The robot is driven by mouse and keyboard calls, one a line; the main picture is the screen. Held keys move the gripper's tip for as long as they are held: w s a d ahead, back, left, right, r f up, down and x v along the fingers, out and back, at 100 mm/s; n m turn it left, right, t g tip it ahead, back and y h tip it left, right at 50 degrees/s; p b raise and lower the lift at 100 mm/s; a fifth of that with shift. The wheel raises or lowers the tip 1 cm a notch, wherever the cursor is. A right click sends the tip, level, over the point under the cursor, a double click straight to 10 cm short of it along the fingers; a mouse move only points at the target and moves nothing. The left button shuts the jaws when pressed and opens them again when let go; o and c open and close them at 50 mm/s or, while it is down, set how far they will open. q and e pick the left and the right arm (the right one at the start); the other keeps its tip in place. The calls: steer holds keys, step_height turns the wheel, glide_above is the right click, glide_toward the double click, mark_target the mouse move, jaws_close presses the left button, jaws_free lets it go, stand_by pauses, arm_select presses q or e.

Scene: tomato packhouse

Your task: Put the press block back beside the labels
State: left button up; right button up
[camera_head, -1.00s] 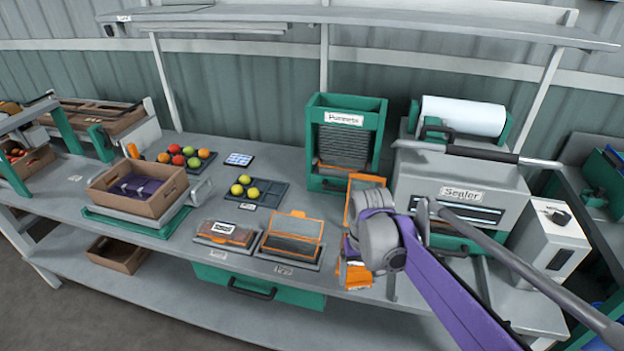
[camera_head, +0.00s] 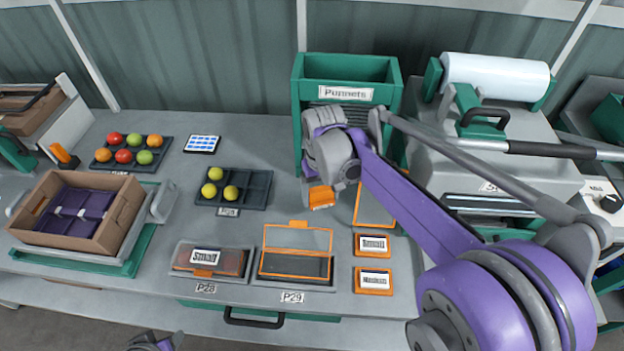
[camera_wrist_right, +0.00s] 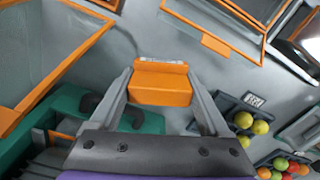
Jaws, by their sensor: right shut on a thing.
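My right gripper (camera_head: 320,190) is shut on an orange block (camera_wrist_right: 160,88), seemingly the press block, held between both fingers in the right wrist view. In the head view the block (camera_head: 321,197) shows below the purple and grey wrist, in front of the punnet dispenser. The arm hides part of the gripper. Two orange-framed white label stacks (camera_head: 373,244) (camera_head: 374,281) lie on the bench near its front edge, below and right of the block. A purple and grey piece, likely my left gripper (camera_head: 153,343), shows at the bottom edge; its jaws cannot be made out.
An orange-framed lidded punnet (camera_head: 297,265) and a closed one (camera_head: 211,260) sit left of the labels. The green punnet dispenser (camera_head: 345,68) stands behind, the sealer (camera_head: 490,150) right. A clear orange-rimmed punnet (camera_head: 376,222) lies behind the labels. A cardboard crate (camera_head: 112,215) stands left.

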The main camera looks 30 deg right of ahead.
mark_target(320, 222)
steer(key=shift+w+f, duration=0.1)
steer(key=shift+s+f+b, duration=0.3)
steer(key=shift+f+b, duration=0.15)
steer(key=shift+f, duration=0.1)
steer(key=shift+w+f+b, duration=0.1)
steer(key=shift+f+b, duration=2.15)
steer(key=shift+f, duration=1.15)
steer(key=shift+f, duration=0.4)
steer(key=o, duration=1)
steer(key=shift+c, duration=0.4)
steer(key=shift+c, duration=0.2)
